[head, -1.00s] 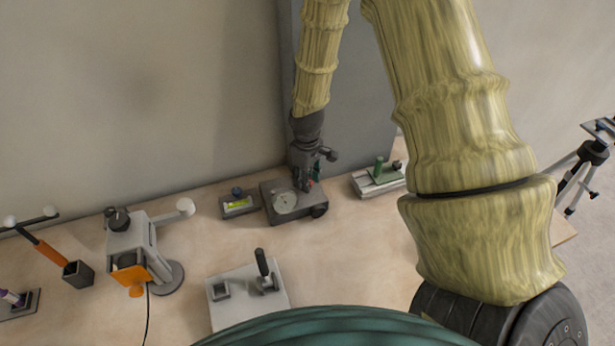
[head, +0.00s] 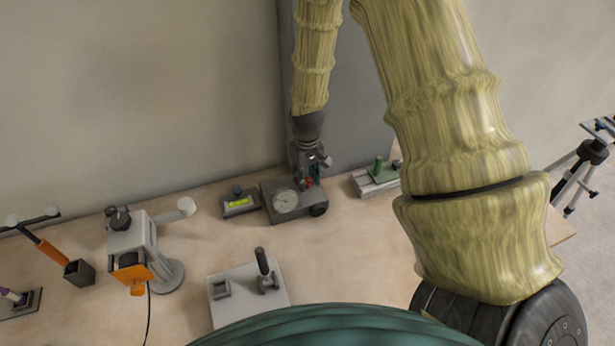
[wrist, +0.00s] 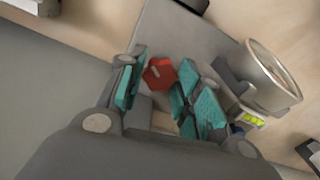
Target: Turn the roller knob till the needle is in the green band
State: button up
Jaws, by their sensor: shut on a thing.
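The grey gauge box (head: 302,214) stands on the table by the wall, with a round white dial (head: 286,201) on top. The needle and the green band are too small to make out. A red knob (head: 308,182) on the box's far side is partly hidden by my gripper (head: 309,176). In the wrist view, the red knob (wrist: 158,73) sits between the teal finger pads of my gripper (wrist: 163,88), which is shut on it. The dial housing (wrist: 268,78) is at the right there, its face seen at a steep slant.
A small level with a yellow-green vial (head: 238,204) is left of the box. A green-handled slide (head: 378,175) is on its right. A white plate with a black lever (head: 240,295) lies in front. An orange-grey device (head: 130,250) stands at left. Table between is clear.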

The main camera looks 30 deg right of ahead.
aim_at(307, 180)
jog(key=o, duration=1)
jog(key=shift+o, duration=0.2)
notch_tip(307, 180, up, 12)
dwell(0.6)
